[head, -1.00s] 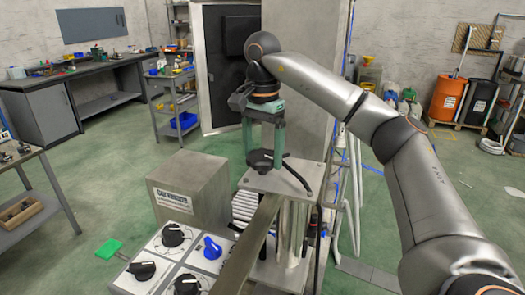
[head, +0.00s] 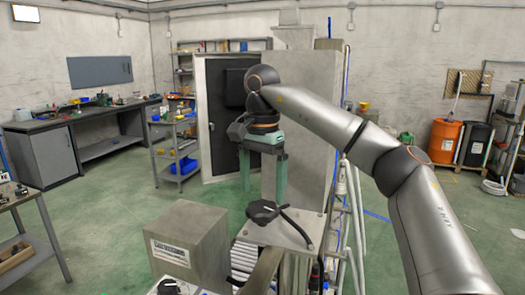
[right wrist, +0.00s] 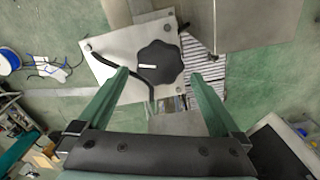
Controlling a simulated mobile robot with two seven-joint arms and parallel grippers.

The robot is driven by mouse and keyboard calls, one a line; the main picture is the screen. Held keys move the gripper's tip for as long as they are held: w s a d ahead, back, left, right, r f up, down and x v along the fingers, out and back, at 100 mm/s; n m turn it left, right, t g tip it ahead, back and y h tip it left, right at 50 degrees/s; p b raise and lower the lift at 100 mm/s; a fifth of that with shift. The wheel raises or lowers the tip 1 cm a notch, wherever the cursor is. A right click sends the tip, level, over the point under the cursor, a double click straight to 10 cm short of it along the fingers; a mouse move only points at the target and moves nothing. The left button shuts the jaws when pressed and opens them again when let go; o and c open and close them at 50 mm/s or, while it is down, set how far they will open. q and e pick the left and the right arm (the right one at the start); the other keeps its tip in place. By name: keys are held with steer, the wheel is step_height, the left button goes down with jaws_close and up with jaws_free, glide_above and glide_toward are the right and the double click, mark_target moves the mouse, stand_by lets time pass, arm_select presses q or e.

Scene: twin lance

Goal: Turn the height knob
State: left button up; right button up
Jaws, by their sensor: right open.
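A black lobed knob (head: 263,211) with a white mark on top sits on a metal plate (head: 285,232) on top of a column. It also shows in the right wrist view (right wrist: 160,62). My right gripper (head: 263,194) is open, its two green fingers pointing down above the knob. In the right wrist view the fingertips (right wrist: 160,74) are spread to either side of the knob, with gaps on both sides. Nothing is held. No label naming the knob is readable. My left gripper is not in view.
A black curved handle or cable (head: 298,228) lies beside the knob on the plate. A grey metal box (head: 190,242) stands to the left. A control panel's black knob (head: 168,287) shows at the bottom edge. A tall cabinet (head: 305,120) stands behind.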

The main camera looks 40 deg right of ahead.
mark_target(263, 207)
step_height(263, 207, up, 8)
steer(key=shift+r, duration=0.15)
stand_by(0.4)
steer(key=shift+s, duration=0.1)
stand_by(0.5)
